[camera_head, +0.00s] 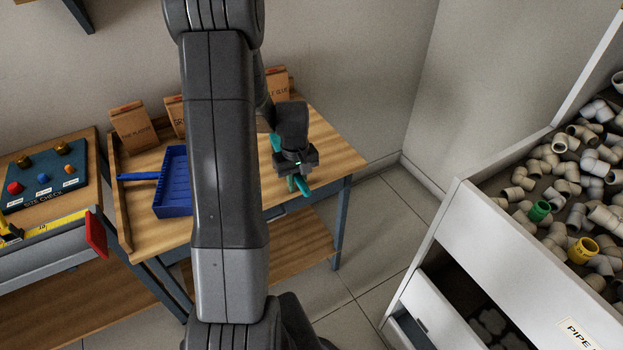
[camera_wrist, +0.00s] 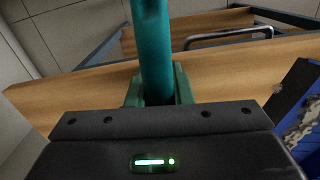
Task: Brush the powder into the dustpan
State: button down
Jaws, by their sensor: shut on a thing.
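My gripper (camera_head: 296,172) is shut on a teal handle, probably the brush (camera_head: 302,186), over the right part of the wooden table (camera_head: 325,150). In the wrist view the teal handle (camera_wrist: 152,50) stands up between the fingers (camera_wrist: 157,92); its bristles cannot be made out. The blue dustpan (camera_head: 173,190) lies on the table to the left, its handle pointing left. Part of it (camera_wrist: 287,95) shows at the right edge of the wrist view, with a pale, grainy patch (camera_wrist: 302,122) that may be powder. My arm hides the table middle in the head view.
Paper bags (camera_head: 132,126) stand along the table's back. A board with coloured knobs (camera_head: 45,178) is on a bench at left. A bin of pipe fittings (camera_head: 560,165) stands at right, with open floor (camera_head: 370,225) between it and the table.

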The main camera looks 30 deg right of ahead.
jog(key=a, duration=0.3)
jog(key=w+a, duration=0.1)
jog(key=a, duration=0.2)
jog(key=w+a, duration=0.1)
jog(key=a, duration=0.2)
jog(key=shift+w+a, duration=0.15)
jog(key=shift+w, duration=0.05)
jog(key=a, duration=0.4)
jog(key=shift+s+a, duration=0.2)
jog(key=shift+a, duration=0.1)
jog(key=w+a, duration=0.1)
jog(key=a, duration=0.2)
jog(key=w+a, duration=0.1)
jog(key=a, duration=0.2)
jog(key=w+a, duration=0.1)
jog(key=a, duration=0.1)
jog(key=shift+a+r, duration=0.3)
jog(key=shift+a, duration=0.1)
notch_tip(320, 180, up, 5)
jog(key=p, duration=0.4)
jog(key=shift+r, duration=0.15)
jog(key=s+d+r+p, duration=0.1)
jog(key=d+r+p, duration=0.1)
jog(key=d, duration=0.3)
jog(key=shift+s+d+r, duration=0.4)
jog(key=shift+r, duration=0.4)
